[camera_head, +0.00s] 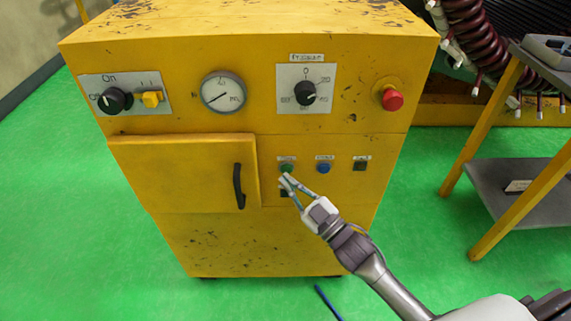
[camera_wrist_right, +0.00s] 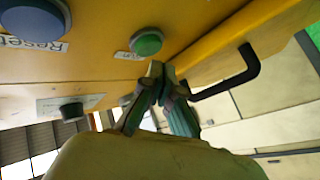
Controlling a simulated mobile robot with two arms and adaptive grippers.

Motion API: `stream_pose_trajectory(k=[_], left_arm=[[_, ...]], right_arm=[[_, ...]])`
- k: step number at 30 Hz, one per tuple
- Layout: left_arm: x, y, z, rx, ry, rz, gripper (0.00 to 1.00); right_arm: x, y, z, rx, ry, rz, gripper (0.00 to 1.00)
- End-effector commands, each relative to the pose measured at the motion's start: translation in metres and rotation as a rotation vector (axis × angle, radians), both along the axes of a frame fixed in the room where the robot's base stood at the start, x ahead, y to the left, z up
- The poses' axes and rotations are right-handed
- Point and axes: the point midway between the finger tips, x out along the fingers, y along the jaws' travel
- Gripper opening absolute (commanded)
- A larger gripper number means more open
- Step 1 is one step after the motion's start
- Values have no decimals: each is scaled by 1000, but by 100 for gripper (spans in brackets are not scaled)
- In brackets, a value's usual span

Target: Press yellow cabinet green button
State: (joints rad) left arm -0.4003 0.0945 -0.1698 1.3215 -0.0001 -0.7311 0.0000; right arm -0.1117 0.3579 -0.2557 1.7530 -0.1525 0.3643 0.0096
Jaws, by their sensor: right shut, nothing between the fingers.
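The yellow cabinet (camera_head: 300,235) stands in the middle of the head view. Its green button (camera_head: 287,167) is on the front panel, right of the small door's handle, under a white label. The green button also shows in the right wrist view (camera_wrist_right: 146,43). My right gripper (camera_head: 286,178) is shut and empty, with its tips just below the green button. In the right wrist view the fingertips (camera_wrist_right: 161,70) are close under the button; I cannot tell whether they touch it. My left gripper is not in view.
A blue button (camera_head: 323,168) and a dark button (camera_head: 360,165) sit right of the green one. A red stop button (camera_head: 391,98) is higher up. The cabinet door's black handle (camera_head: 239,186) sticks out at left. A shelf (camera_head: 510,180) stands at right. Green floor is open at left.

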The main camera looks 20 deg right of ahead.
Motion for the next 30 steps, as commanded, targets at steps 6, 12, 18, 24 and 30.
stream_pose_trajectory(k=[6,12,18,24,30], left_arm=[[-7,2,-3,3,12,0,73],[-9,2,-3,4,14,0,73],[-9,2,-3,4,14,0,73],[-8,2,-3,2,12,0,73],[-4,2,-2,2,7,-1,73]], right_arm=[[1,0,0,0,0,0,0],[1,0,0,0,0,0,0],[1,0,0,0,0,0,0],[1,0,0,0,0,0,0],[1,0,0,0,0,0,0]])
